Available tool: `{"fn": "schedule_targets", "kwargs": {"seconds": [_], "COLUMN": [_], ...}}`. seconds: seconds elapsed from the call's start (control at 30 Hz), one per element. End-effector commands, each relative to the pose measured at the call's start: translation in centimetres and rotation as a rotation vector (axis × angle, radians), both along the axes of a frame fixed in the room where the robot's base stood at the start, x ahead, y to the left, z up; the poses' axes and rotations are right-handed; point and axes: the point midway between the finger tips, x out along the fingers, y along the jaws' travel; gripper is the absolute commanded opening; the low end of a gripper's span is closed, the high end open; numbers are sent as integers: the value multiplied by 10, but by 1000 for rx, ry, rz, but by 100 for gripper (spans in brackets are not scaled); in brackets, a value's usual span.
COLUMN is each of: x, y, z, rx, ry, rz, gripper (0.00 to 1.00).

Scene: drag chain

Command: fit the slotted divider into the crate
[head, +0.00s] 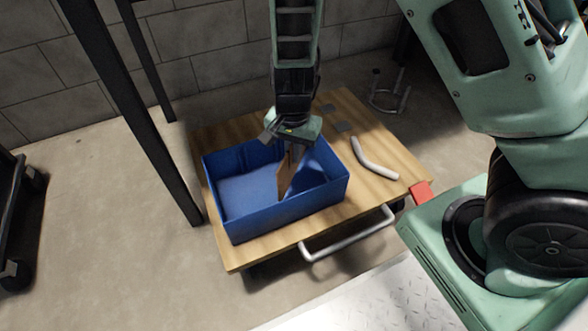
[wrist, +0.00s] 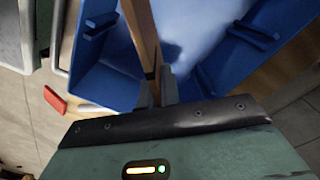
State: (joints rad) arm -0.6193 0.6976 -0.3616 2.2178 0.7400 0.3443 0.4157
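The blue crate (head: 290,213) stands open on a wooden cart top. The divider (head: 287,178) is a thin light-brown panel that hangs from my gripper (head: 294,148), inside the crate's outline and right of its middle. In the wrist view my gripper (wrist: 158,92) has its fingers closed on the edge of the divider (wrist: 141,28). The divider is seen nearly edge-on there, between the walls of the crate (wrist: 97,78). Blue ribs show on the walls at both sides. I cannot tell whether its lower edge touches the crate floor. Its slots are not clear.
The wooden cart top (head: 385,178) has a bent pale tube (head: 372,160) right of the crate and small grey plates behind it. A metal handle (head: 347,235) runs along the front, with a red piece (head: 421,194) at the right corner. A dark post (head: 140,120) stands left.

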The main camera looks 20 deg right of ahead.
Motion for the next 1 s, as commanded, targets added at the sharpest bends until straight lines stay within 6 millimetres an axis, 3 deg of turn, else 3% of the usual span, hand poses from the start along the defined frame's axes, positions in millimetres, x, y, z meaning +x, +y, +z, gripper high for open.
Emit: {"fn": "schedule_targets", "kwargs": {"seconds": [0.3,0.73,0.8,1.0], "x": [0,0,0,0], "y": [0,0,0,0], "z": [-38,-41,-40,-40], "rx": [1,0,0,0], "ry": [1,0,0,0], "rz": [2,2,3,3], "gripper": [0,0,24,26]}}
